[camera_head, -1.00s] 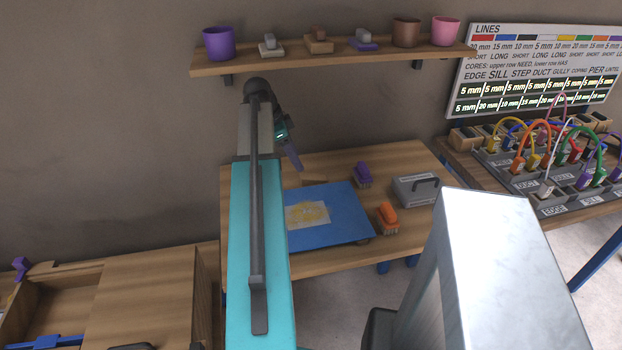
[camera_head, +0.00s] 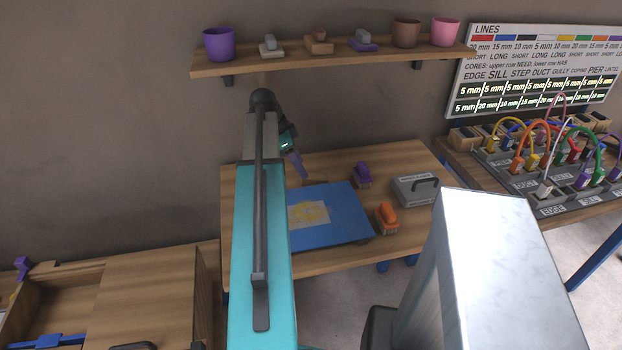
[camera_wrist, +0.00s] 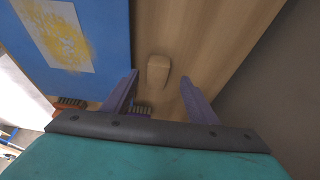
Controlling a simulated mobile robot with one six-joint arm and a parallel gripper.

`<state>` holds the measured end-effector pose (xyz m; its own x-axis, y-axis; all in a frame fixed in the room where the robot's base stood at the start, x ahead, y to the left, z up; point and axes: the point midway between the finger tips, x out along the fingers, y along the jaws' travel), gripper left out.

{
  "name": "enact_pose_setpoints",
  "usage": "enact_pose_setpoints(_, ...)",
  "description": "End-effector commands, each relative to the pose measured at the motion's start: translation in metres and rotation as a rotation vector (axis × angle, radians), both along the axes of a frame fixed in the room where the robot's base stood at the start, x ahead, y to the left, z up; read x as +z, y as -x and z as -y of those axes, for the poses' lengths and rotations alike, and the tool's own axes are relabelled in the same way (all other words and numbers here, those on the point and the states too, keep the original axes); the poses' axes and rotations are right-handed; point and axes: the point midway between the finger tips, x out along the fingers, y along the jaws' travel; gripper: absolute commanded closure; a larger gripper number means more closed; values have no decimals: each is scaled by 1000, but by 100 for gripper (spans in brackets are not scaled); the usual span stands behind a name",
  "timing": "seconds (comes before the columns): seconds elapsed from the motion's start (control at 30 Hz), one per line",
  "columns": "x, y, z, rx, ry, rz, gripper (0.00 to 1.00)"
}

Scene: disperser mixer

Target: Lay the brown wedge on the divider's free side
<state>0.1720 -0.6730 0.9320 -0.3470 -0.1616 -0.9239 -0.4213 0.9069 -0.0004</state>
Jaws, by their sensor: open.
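A light brown block (camera_wrist: 157,72), which looks like the brown wedge, lies on the wooden table beside the blue mat in the wrist view. In the head view a small brown piece (camera_head: 315,182) shows just behind the mat, partly hidden by my gripper. My gripper (camera_wrist: 158,98) is open and empty, its two purple fingers either side of the block's line and apart from it. My gripper also shows in the head view (camera_head: 298,172), above the table's back left part. A blue bar (camera_head: 48,342) lies in an open wooden compartment at the lower left; I cannot tell whether it is the divider.
The blue mat (camera_head: 340,228) carries a yellow-stained sheet (camera_head: 309,214). A purple brush (camera_head: 362,175), an orange brush (camera_head: 386,218) and a grey handled box (camera_head: 415,189) stand to its right. A shelf (camera_head: 335,61) with pots hangs above. A wall rises behind the table.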

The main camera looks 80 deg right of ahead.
Motion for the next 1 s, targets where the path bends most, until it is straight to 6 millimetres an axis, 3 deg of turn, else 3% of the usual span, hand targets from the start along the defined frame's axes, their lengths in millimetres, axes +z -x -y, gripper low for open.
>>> enact_pose_setpoints(0.5, -39, 16, 3, 0, -1, 1, 47)
enact_pose_setpoints(1.0, -40, 16, 3, 0, 0, 0, 47)
